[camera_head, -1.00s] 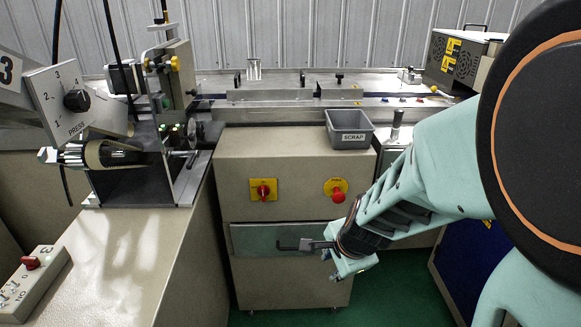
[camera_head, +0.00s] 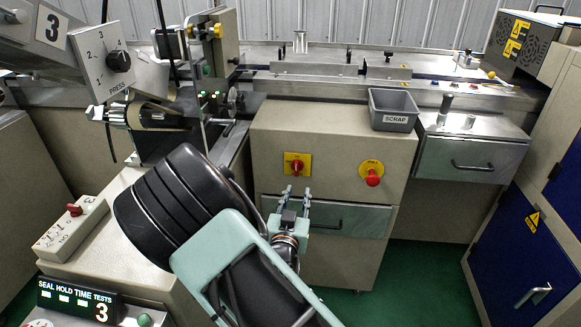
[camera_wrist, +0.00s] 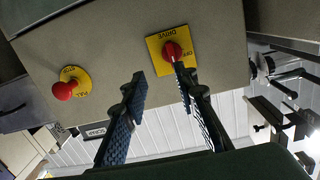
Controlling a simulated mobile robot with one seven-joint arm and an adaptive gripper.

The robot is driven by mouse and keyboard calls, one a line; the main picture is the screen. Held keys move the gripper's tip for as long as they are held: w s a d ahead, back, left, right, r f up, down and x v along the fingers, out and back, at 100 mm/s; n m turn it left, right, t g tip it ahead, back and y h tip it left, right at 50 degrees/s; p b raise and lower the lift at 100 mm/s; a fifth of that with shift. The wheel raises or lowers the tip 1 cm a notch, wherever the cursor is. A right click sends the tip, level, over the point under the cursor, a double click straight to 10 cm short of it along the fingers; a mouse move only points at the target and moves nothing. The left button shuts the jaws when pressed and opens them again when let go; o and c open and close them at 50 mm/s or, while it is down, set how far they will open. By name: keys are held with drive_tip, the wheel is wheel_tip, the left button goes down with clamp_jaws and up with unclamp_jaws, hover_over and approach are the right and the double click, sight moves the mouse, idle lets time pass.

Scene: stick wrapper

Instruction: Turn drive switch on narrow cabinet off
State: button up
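The drive switch (camera_head: 297,166) is a red rotary knob on a yellow plate, on the front of the narrow beige cabinet (camera_head: 335,150). In the head view the knob stands about upright. In the wrist view the switch (camera_wrist: 172,50) is upside down, on its yellow plate marked DRIVE. My gripper (camera_head: 297,192) is just below the switch in the head view, its two fingers apart and empty. In the wrist view my gripper (camera_wrist: 159,71) has one fingertip overlapping the knob's lower edge and the other left of the plate. I cannot tell whether it touches.
A red stop button on a yellow plate (camera_head: 371,174) sits right of the switch. A drawer with a handle (camera_head: 345,222) is below. A grey SCRAP bin (camera_head: 393,108) stands on top. A control box with a red switch (camera_head: 72,225) is at left. Green floor is free at right.

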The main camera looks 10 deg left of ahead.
sight(296, 168)
drive_tip(key=shift+n+t+y, duration=0.4)
drive_tip(key=shift+n, duration=0.2)
drive_tip(key=w, duration=0.3)
drive_tip(key=w+a, duration=0.1)
drive_tip(key=w, duration=0.3)
drive_tip(key=w+r+b, duration=0.1)
drive_tip(key=w, duration=0.2)
drive_tip(key=shift+w+a, duration=0.15)
drive_tip(key=shift+a, duration=0.05)
drive_tip(key=shift+c, duration=0.4)
clamp_jaws()
